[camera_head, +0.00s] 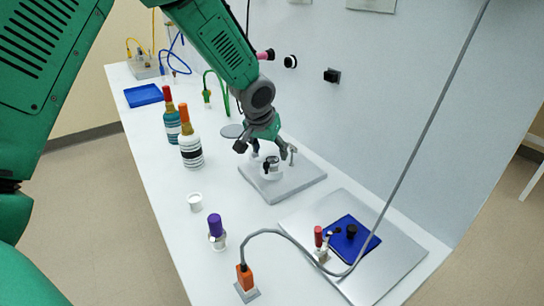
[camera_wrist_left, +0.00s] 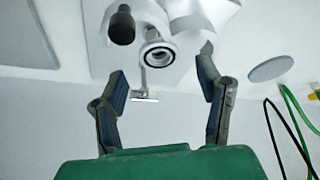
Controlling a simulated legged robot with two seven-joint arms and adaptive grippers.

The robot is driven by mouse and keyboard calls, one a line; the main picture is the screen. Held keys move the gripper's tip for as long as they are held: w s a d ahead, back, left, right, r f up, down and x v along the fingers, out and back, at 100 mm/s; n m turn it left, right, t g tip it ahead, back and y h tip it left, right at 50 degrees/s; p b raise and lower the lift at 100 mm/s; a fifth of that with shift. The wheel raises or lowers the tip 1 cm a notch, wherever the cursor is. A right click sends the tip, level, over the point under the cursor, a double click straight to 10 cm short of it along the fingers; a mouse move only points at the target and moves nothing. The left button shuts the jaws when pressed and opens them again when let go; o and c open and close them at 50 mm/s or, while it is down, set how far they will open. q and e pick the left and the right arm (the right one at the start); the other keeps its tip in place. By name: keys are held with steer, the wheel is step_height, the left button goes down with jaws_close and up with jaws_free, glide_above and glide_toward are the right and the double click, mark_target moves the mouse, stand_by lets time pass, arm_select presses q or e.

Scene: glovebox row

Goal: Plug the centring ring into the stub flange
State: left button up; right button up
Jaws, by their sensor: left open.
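My left gripper (camera_head: 268,150) is over a grey block (camera_head: 300,185) on the white bench, beside a pale metal fitting (camera_head: 271,174) that looks like the stub flange. In the left wrist view my left gripper (camera_wrist_left: 160,88) is open, its fingers spread wide with nothing held between them. The fitting's round mouth (camera_wrist_left: 158,53) lies beyond the fingertips, roughly centred between them, with a dark ring around its opening. I cannot tell whether this dark ring is the centring ring. A black knob (camera_wrist_left: 121,25) and a T-shaped metal handle (camera_wrist_left: 145,97) are next to it. My right gripper is not in view.
In front, a grey cable (camera_head: 285,235) arches over a metal plate (camera_head: 385,285) with a blue mat (camera_head: 365,243). The wall rises close behind.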

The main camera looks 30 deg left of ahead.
arm_select(q)
steer(key=v, duration=0.8)
steer(key=shift+r, duration=0.35)
steer(key=shift+s, duration=0.1)
